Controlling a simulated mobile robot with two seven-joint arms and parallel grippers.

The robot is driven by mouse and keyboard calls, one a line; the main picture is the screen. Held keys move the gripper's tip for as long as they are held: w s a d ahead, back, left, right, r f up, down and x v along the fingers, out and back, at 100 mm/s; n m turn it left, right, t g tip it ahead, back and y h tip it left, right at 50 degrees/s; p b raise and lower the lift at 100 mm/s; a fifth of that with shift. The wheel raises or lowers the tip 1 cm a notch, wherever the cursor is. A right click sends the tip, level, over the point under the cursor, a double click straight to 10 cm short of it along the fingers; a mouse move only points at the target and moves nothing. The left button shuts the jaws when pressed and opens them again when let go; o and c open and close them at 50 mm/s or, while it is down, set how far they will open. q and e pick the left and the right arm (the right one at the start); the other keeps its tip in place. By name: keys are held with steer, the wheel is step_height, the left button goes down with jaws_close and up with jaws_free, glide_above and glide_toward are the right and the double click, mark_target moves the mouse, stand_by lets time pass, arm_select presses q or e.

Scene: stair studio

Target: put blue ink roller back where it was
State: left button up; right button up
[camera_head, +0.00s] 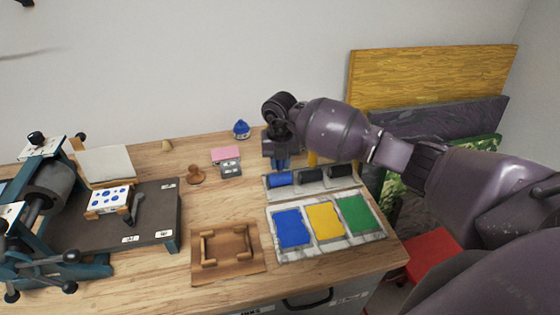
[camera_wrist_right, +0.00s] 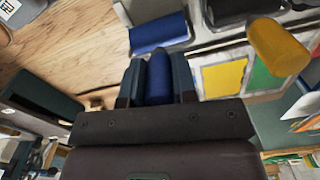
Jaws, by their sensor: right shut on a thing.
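My right gripper (camera_head: 281,164) is at the back of the bench and points down. It is shut on the blue handle of the blue ink roller; the handle shows between the fingers in the right wrist view (camera_wrist_right: 158,78). The roller's blue drum (camera_head: 280,180) is at the left compartment of the grey roller rack (camera_head: 326,186); it also shows in the right wrist view (camera_wrist_right: 160,33). I cannot tell whether the drum rests on the rack or hangs just above it. My left gripper is not in view.
Dark rollers (camera_head: 311,175) lie in the rack to the right, one with a yellow handle (camera_wrist_right: 278,45). In front is an ink tray (camera_head: 274,254) with blue, yellow and green pads.

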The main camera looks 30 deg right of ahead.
steer(key=shift+f, duration=0.45)
steer(key=o, duration=0.8)
steer(key=shift+r, duration=0.1)
steer(key=shift+r, duration=0.3)
step_height(320, 180, up, 12)
steer(key=shift+r, duration=0.15)
